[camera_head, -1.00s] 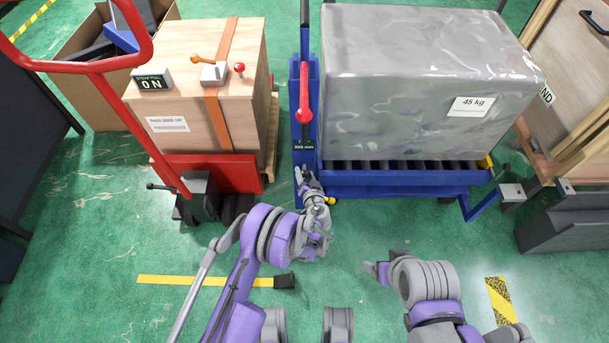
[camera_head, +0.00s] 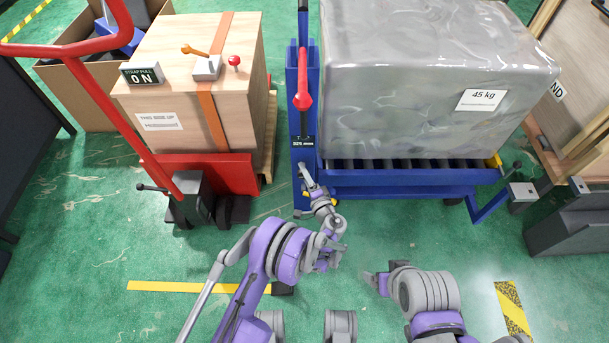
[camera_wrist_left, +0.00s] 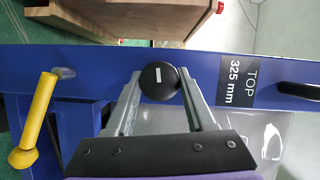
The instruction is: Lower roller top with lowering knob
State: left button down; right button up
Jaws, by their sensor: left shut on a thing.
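The blue roller top (camera_head: 400,180) carries a grey wrapped load marked 45 kg (camera_head: 420,80). Its blue mast (camera_head: 301,60) stands at the left, with a dark label (camera_head: 303,142) on it. In the left wrist view the label (camera_wrist_left: 242,83) reads TOP 325 mm. My left gripper (camera_head: 306,172) is at the lower part of the mast. In the left wrist view my left gripper (camera_wrist_left: 160,80) is shut on a round black knob (camera_wrist_left: 158,84) with a white mark. My right gripper (camera_head: 374,280) hangs low over the floor; its jaws are unclear.
A red lever (camera_head: 302,88) is on the mast above the label. A yellow handle (camera_wrist_left: 35,112) sticks out near the knob. A red pallet truck (camera_head: 205,172) with a wooden crate (camera_head: 160,70) stands at the left. The green floor in front is mostly clear.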

pick_arm(q)
jog(key=shift+f+m+b, duration=0.1)
jog(key=shift+m+b, duration=0.3)
jog(key=shift+m, duration=0.2)
jog(key=shift+c, duration=1.4)
grip_release()
jog(key=p+v, duration=0.1)
jog(key=v, duration=0.9)
jog(key=shift+s+d+f+p, duration=0.15)
jog(key=shift+s+f+p, duration=0.05)
jog(key=shift+s+p, duration=0.15)
